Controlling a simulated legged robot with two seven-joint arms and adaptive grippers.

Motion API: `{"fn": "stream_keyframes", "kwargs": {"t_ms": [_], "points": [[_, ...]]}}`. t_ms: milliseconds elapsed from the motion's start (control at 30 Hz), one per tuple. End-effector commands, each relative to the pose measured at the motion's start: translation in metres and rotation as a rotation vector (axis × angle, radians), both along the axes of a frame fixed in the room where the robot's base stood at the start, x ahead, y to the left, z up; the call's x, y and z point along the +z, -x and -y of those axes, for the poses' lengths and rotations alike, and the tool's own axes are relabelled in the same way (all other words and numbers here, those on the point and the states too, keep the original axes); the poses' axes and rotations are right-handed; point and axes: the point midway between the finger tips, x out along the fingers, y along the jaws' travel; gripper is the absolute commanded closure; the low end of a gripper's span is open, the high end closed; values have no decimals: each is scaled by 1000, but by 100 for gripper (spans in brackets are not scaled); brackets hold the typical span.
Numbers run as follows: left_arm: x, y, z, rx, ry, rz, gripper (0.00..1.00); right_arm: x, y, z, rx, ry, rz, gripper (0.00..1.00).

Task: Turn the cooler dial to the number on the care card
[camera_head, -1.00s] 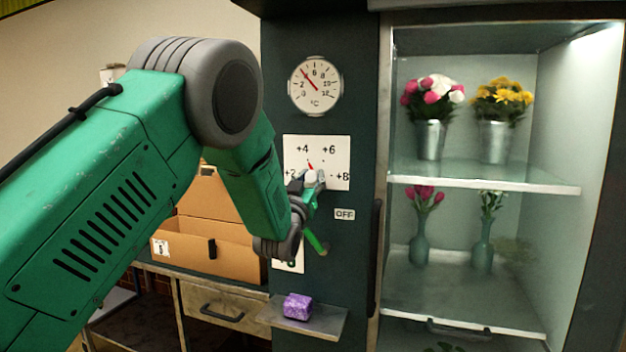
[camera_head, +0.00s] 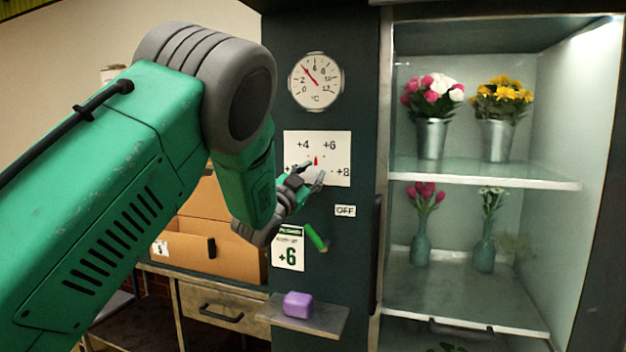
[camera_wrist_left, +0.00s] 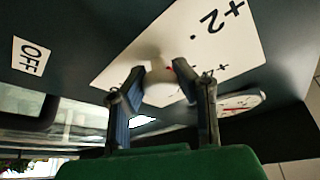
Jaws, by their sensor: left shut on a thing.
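The dial plate (camera_head: 340,147) on the dark cooler front shows +4, +6 and +8. Its red pointer (camera_head: 316,160) stands about upright, between +4 and +6. The care card (camera_head: 288,262) below it reads +6. My left gripper (camera_head: 308,178) is at the dial, covering the plate's lower part. In the left wrist view the two fingers (camera_wrist_left: 160,88) are closed around the pale round dial knob (camera_wrist_left: 160,70), in front of the plate with +2 visible. The fingers hide much of the knob in the head view. My right gripper is not in view.
A round thermometer (camera_head: 316,82) is above the dial. A purple block (camera_head: 298,305) sits on a small ledge (camera_head: 328,322). Flowers stand in the cooler (camera_head: 480,178) at right.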

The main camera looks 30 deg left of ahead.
Motion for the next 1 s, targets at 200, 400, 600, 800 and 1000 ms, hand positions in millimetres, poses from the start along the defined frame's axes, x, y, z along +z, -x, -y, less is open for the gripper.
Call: {"fn": "stream_keyframes", "kwargs": {"t_ms": [200, 400, 600, 800, 1000], "points": [[-6, 0, 0, 0, -188, -57, 100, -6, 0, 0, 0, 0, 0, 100], [-6, 0, 0, -2, -326, -90, 100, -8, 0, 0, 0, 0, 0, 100], [-6, 0, 0, -1, -416, -114, 100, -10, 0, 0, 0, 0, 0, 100], [-6, 0, 0, -2, -464, -126, 100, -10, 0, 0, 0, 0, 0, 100], [-7, 0, 0, -2, -476, -129, 100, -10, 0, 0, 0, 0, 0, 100]]}}
